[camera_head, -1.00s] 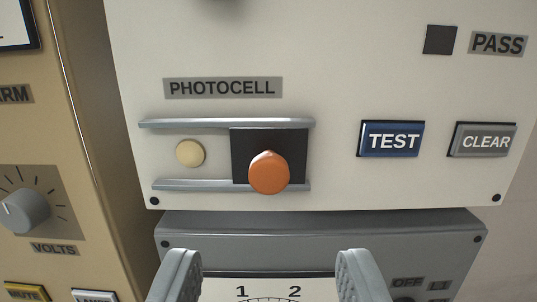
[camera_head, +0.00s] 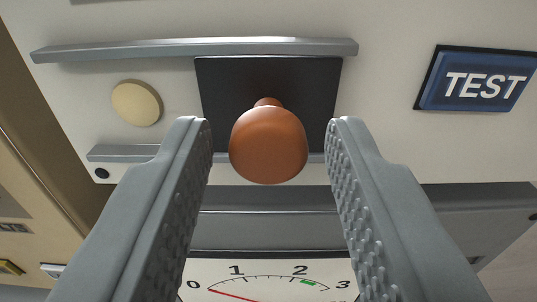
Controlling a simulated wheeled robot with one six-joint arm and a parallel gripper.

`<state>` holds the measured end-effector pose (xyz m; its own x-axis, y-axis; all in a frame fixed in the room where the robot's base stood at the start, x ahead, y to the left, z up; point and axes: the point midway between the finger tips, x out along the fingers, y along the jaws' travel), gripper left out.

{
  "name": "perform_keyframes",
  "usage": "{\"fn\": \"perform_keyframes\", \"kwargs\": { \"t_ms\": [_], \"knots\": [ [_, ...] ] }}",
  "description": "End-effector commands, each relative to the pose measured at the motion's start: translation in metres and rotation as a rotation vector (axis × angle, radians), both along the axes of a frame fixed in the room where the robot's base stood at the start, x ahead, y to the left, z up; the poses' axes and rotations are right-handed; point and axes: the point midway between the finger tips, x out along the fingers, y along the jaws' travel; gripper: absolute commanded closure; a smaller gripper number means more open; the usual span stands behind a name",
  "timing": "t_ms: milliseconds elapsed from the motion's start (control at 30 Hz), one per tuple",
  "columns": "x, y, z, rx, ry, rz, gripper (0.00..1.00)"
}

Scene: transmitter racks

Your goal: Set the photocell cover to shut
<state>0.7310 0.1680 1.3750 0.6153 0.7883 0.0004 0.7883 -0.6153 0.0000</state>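The photocell cover is a black sliding plate (camera_head: 222,95) with an orange knob (camera_head: 268,146). It sits between an upper rail (camera_head: 200,47) and a lower rail (camera_head: 125,153), towards their right end. The round cream photocell (camera_head: 137,103) lies uncovered to the left of the plate. My gripper (camera_head: 268,142) is open, with one ridged finger on each side of the knob. Gaps show between the knob and both fingers. The left finger hides part of the lower rail.
A blue TEST button (camera_head: 480,82) is on the pale panel to the right. Below is a grey unit with a dial meter (camera_head: 270,285). A tan rack (camera_head: 25,190) stands at the left. A dark screw (camera_head: 102,174) is near the panel's lower edge.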

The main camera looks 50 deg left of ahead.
Motion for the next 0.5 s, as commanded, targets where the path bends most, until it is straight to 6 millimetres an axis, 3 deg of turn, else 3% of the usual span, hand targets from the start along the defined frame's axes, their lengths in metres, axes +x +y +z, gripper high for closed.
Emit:
{"fn": "perform_keyframes", "kwargs": {
  "t_ms": [33, 167, 500],
  "knots": [
    [-0.0001, -0.0001, 0.0000, 0.000, 0.000, 0.000, 0.73],
    [0.0000, -0.0002, -0.0001, 0.000, 0.000, 0.000, 0.99],
    [-0.0097, 0.0076, -0.0002, -0.001, 0.001, 0.002, 1.00]
  ]
}}
